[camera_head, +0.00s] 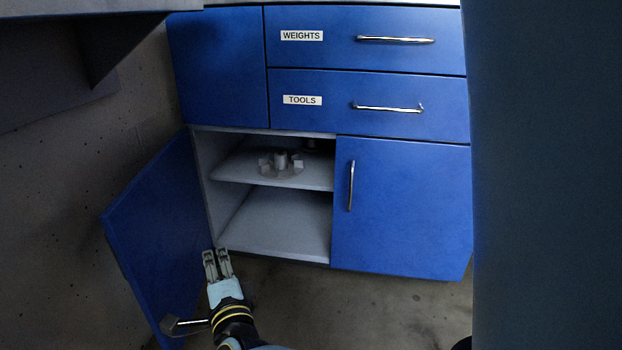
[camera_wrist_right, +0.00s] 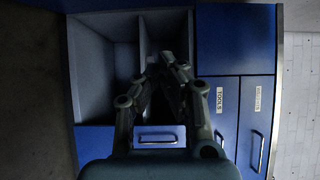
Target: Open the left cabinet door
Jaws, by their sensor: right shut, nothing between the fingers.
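The left cabinet door (camera_head: 160,225) is a blue panel. It stands swung wide open to the left, with the cabinet's pale shelves exposed beside it. The open compartment (camera_head: 265,227) also shows in the right wrist view (camera_wrist_right: 105,70). My right gripper (camera_head: 217,262) is in front of the compartment's lower left corner, to the right of the door panel as seen from the head. Its fingers are shut and empty; they also show in the right wrist view (camera_wrist_right: 168,80). My left gripper is out of view.
A grey rotor-like part (camera_head: 281,164) sits on the upper shelf. The right door (camera_head: 400,210) is closed, its handle (camera_head: 351,186) upright. Drawers labelled WEIGHTS (camera_head: 350,22) and TOOLS (camera_head: 350,90) are closed above. A concrete wall (camera_head: 60,180) is at left.

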